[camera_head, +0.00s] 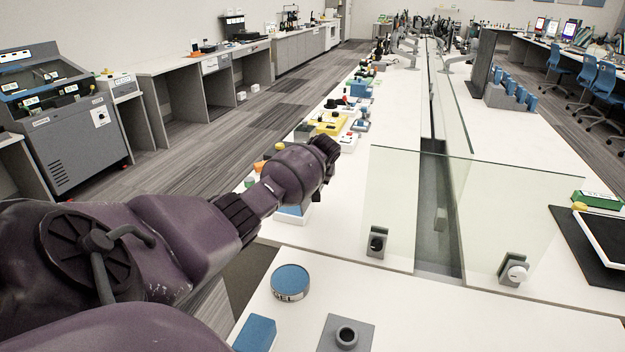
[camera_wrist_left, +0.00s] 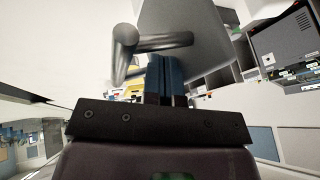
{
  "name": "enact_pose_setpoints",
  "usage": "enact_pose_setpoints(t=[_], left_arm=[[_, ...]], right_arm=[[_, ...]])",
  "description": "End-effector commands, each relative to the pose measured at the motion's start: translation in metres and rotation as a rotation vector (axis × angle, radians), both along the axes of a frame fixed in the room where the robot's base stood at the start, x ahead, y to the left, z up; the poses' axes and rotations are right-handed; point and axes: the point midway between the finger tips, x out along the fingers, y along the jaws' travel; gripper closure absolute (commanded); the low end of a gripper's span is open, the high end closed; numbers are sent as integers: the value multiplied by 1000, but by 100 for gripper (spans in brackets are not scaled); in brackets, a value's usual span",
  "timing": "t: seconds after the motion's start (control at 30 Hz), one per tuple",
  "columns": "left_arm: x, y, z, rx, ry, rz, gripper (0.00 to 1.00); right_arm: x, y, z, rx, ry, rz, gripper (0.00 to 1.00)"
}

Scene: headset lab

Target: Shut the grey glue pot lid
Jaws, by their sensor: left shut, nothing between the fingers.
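In the left wrist view a large flat grey panel (camera_wrist_left: 185,20) and a grey rod with a rounded upright end (camera_wrist_left: 126,45) lie just beyond my left gripper (camera_wrist_left: 160,62). They may be the lid and part of the grey glue pot, but I cannot tell for sure. The gripper's dark blue fingers are together and empty, with their tips close to the panel and rod; whether they touch is unclear. In the head view my purple left arm reaches over the long white table and its fingers are hidden. My right gripper is not in view.
In the head view a round blue-topped tin (camera_head: 290,281), a blue block (camera_head: 256,333) and a grey square base with a round socket (camera_head: 346,335) sit on the near table. Clear glass panels (camera_head: 415,205) stand right of my arm. Several small objects line the long table's left edge.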

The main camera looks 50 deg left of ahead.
Motion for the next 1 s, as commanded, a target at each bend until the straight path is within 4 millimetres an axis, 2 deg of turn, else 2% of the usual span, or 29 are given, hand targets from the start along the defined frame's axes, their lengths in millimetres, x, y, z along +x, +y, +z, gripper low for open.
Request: enact_pose_setpoints(t=[0.07,0.3,0.7,1.0], left_arm=[[-3,5,6,-40,-26,3,100],[-13,24,3,-216,-124,5,100],[-27,50,-13,-485,-267,4,100],[-32,58,-19,-491,-271,2,100]], right_arm=[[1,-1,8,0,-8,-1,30],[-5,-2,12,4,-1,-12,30],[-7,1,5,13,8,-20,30],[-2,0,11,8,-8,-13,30]])
